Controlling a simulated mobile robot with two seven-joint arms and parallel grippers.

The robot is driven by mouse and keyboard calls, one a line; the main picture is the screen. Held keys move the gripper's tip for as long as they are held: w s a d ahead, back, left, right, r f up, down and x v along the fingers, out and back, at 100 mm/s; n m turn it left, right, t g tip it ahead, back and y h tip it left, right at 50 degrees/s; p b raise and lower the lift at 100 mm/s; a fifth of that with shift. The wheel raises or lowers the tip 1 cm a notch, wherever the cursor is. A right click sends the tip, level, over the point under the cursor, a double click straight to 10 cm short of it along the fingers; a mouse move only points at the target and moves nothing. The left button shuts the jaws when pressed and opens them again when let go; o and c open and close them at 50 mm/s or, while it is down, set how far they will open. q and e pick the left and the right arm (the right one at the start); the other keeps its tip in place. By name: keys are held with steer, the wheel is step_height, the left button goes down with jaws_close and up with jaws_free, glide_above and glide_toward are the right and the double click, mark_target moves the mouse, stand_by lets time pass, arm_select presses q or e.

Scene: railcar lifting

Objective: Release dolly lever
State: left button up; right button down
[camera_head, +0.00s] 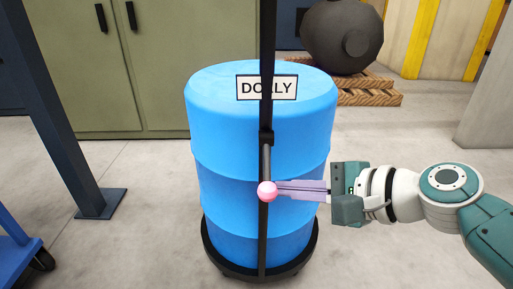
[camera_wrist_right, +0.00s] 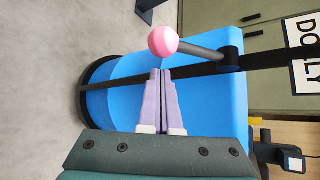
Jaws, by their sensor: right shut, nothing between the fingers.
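The dolly lever is a grey rod (camera_head: 266,160) ending in a pink ball knob (camera_head: 267,191). It hangs down from a black pivot (camera_head: 266,137) on the dolly's upright black post. In the right wrist view the pink ball (camera_wrist_right: 163,41) and rod (camera_wrist_right: 203,50) lie just beyond my fingertips. My right gripper (camera_head: 279,187) comes in from the right, its pale purple fingers shut and empty. Its tips (camera_wrist_right: 160,71) are right beside the ball; I cannot tell whether they touch it. My left gripper is not in view.
A blue barrel (camera_head: 220,120) stands on the black round dolly base (camera_head: 225,262), behind the post. A DOLLY sign (camera_head: 248,87) is on the post. A dark steel column (camera_head: 60,110) and blue cart (camera_head: 15,260) stand left. Green cabinets (camera_head: 190,40) and a palletised dark tank (camera_head: 330,30) are behind.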

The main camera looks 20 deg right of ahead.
steer(key=shift+s+a+r, duration=0.45)
steer(key=shift+s+a, duration=0.05)
